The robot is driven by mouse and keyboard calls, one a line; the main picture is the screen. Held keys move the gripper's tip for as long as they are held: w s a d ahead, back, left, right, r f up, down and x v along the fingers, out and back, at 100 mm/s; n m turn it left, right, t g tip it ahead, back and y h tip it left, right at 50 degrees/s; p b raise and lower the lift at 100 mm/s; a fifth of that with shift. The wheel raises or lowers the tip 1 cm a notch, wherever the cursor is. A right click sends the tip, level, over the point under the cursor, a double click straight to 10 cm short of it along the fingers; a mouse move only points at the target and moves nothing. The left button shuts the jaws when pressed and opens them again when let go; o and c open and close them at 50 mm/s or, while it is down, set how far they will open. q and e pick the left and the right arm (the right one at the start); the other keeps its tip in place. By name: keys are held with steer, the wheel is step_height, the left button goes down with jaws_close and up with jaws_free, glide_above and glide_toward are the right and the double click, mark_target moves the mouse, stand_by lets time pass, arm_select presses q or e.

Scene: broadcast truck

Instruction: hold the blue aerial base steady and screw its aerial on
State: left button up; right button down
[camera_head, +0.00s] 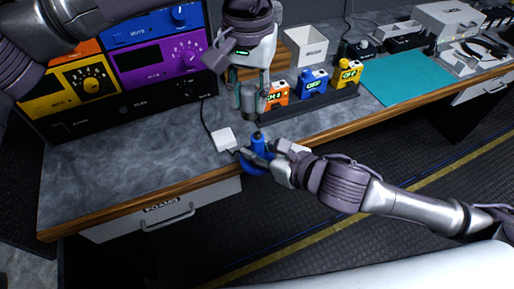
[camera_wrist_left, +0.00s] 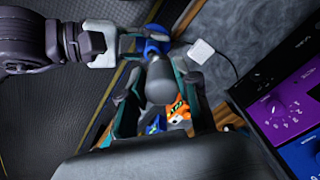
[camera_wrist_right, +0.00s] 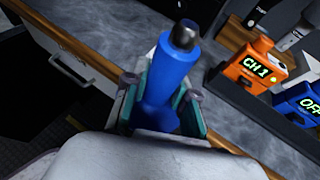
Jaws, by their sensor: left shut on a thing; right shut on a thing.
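The blue aerial base (camera_head: 258,145) stands about upright at the table's front edge, with a dark stub on its top. It fills the middle of the right wrist view (camera_wrist_right: 167,75), where the stub points up and away. My right gripper (camera_head: 268,153) is shut around its lower body. My left gripper (camera_head: 251,108) hangs above, pointing down, shut on the grey aerial (camera_wrist_left: 159,82), a thick cylinder in the left wrist view. In the head view the aerial appears above the stub with a small gap. The blue base (camera_wrist_left: 152,47) lies beyond its end in the left wrist view.
A white pad (camera_head: 224,139) with a black cable lies left of the base. Orange (camera_head: 278,93), blue (camera_head: 314,82) and yellow (camera_head: 348,74) packs stand in a dark rack behind. A teal mat (camera_head: 408,86) lies at right. Coloured rack panels stand at left. The front left worktop is clear.

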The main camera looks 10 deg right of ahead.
mark_target(258, 148)
arm_select(q)
steer(key=shift+s+d+r, duration=0.2)
steer(key=shift+d+r, duration=0.4)
steer(key=shift+d, duration=0.1)
steer(key=shift+f, duration=0.1)
steer(key=shift+f, duration=1.95)
steer(key=shift+a, duration=0.1)
steer(key=shift+f, duration=0.85)
steer(key=shift+f, duration=0.6)
